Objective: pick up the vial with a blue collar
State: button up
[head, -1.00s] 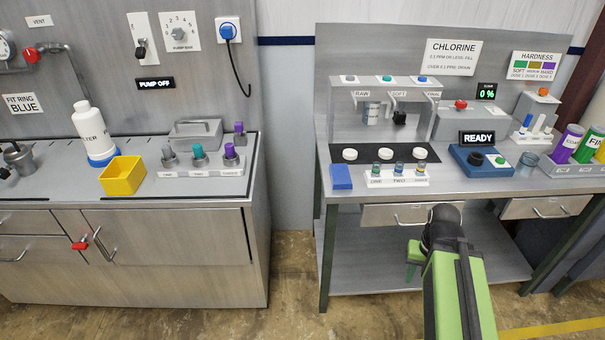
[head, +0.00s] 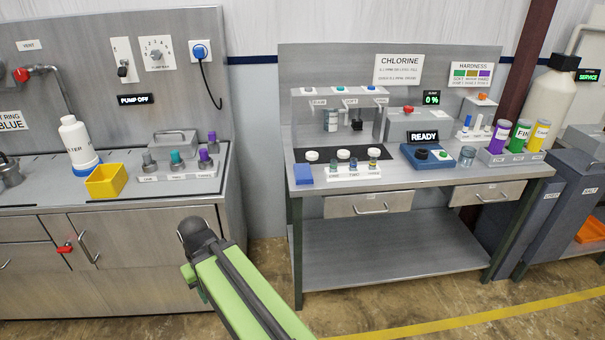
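Three small vials stand upright in a white rack (head: 354,175) at the front of the right bench. The left vial (head: 335,171) looks greenish, the middle vial (head: 354,168) bluish-green, and the right vial (head: 373,165) has yellow in it. They are too small to tell for sure which has a blue collar. My arm reaches up from the bottom of the head view, and its dark end is left of the right bench, in front of the left cabinet, well apart from the vials. The fingers of my gripper (head: 190,275) are mostly hidden, so its opening does not show.
A blue block (head: 303,175) lies left of the rack, and white round caps (head: 312,156) sit behind it. A blue device (head: 430,158) stands to the right. Floor between cabinet and bench is clear.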

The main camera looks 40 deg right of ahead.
aim_at(354, 161)
jog(key=z, duration=0.3)
jog(key=i, duration=0.9)
jog(key=u, duration=0.15)
